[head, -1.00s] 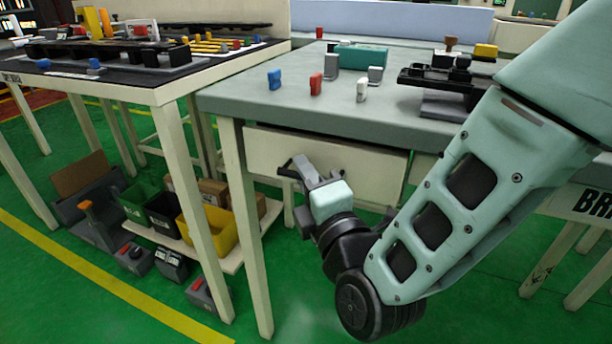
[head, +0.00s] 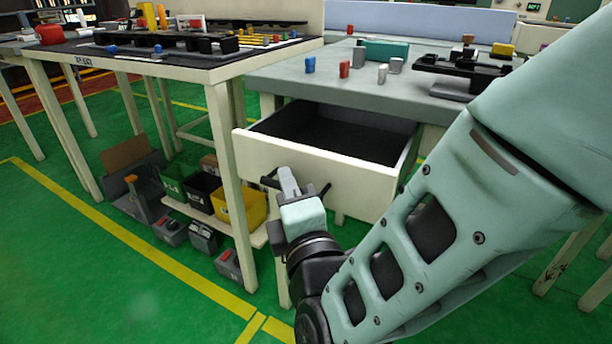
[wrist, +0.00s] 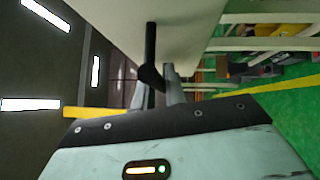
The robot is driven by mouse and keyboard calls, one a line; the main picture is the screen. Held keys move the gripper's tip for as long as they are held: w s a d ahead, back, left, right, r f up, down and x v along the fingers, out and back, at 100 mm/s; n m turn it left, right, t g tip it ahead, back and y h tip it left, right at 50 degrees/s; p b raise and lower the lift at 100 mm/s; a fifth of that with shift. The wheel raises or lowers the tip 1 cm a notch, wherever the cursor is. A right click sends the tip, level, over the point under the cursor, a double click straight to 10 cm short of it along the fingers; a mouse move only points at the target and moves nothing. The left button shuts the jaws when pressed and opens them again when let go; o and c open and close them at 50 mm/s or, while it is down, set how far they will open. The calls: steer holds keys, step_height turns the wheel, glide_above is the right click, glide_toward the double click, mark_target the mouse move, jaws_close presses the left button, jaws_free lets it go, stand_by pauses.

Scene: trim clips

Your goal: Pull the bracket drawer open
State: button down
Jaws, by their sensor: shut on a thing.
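The bracket drawer (head: 310,165) has a cream front and a dark inside. It stands well out from under the grey-topped table (head: 330,88), and the part of its inside that shows looks empty. A dark bar handle (head: 322,190) runs across its front. My gripper (head: 287,182) is shut on this handle in front of the drawer. In the wrist view the fingers of my gripper (wrist: 155,88) close on the black handle (wrist: 151,55), beside the pale drawer front (wrist: 185,40). My gripper hides the middle of the handle in the head view.
Several small blocks and a teal box (head: 385,51) stand on the tabletop. A black fixture (head: 460,67) is at its right. A second table (head: 150,65) stands at the left. Bins, including a yellow bin (head: 238,207), sit on a low shelf. Green floor is clear at front left.

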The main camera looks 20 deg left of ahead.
steer(key=s, duration=0.5)
steer(key=shift+s+a, duration=0.2)
steer(key=c, duration=1.5)
jaws_free()
steer(key=shift+o, duration=0.2)
